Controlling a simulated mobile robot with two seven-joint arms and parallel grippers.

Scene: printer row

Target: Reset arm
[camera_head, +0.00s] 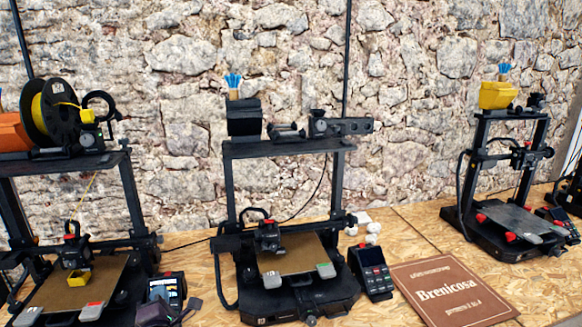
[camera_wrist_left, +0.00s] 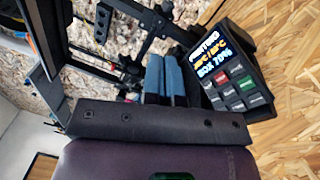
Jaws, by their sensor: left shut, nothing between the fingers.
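My left gripper (camera_head: 193,304) shows small at the bottom edge of the head view, just below the left printer's control screen. Its purple body and dark jaw are partly cut off by the frame. In the left wrist view its two bluish fingers (camera_wrist_left: 164,64) lie side by side, shut with nothing between them. A lit printer control screen (camera_wrist_left: 212,57) with a keypad is close to the right of the fingers there. My right gripper is in neither view.
A brown Brenicosa booklet (camera_head: 445,312) lies at front right.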

